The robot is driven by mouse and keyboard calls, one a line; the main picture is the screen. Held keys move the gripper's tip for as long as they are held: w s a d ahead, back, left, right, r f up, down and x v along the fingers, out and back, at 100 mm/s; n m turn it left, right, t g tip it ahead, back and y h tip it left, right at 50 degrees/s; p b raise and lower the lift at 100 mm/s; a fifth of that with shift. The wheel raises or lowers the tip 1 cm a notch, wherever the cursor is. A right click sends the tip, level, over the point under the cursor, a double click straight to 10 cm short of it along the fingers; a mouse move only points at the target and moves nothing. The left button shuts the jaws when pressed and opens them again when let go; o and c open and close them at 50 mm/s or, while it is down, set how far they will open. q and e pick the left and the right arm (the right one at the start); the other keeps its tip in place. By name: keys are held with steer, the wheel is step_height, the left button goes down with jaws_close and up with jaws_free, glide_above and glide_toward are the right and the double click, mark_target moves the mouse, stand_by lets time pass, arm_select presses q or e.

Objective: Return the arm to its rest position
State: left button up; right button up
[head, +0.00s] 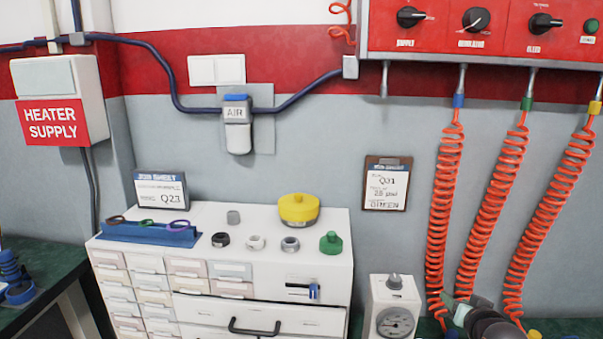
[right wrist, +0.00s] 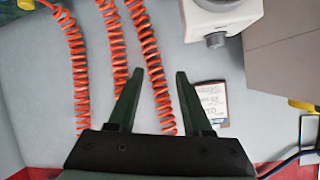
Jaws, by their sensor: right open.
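My right gripper (right wrist: 157,73) is open in the right wrist view, with its two dark green fingers apart and nothing between the tips. In the head view part of my right arm (head: 490,325) shows at the bottom right, in front of the red coiled hoses and right of the white gauge box (head: 394,305). My left gripper is in neither view.
A white drawer cabinet (head: 270,260) carries a yellow round part (head: 298,210), a green fitting (head: 331,243), several small rings and a blue holder (head: 150,234). Red coiled hoses (head: 443,200) hang from the red panel (head: 480,30). A clipboard (head: 386,184) hangs on the wall.

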steer(key=s+a+f+n+g+y, duration=0.1)
steer(key=s+a+f+n, duration=0.1)
steer(key=s+a+f, duration=0.45)
steer(key=s+a+f+n+g+y, duration=0.1)
steer(key=s+a+f+n, duration=0.15)
steer(key=s+f, duration=0.7)
steer(key=s+a+f+y, duration=0.1)
steer(key=s+a+f, duration=0.1)
steer(key=s, duration=0.3)
steer(key=s+a+f+n, duration=0.1)
steer(key=s+a+f, duration=0.2)
steer(key=s+a, duration=0.1)
steer(key=s+a+f+n+g+y, duration=0.1)
steer(key=s+a+f, duration=0.2)
steer(key=s, duration=0.4)
steer(key=shift+f+y, duration=0.25)
steer(key=shift+y, duration=0.05)
steer(key=shift+s+n, duration=0.15)
steer(key=shift+n, duration=0.1)
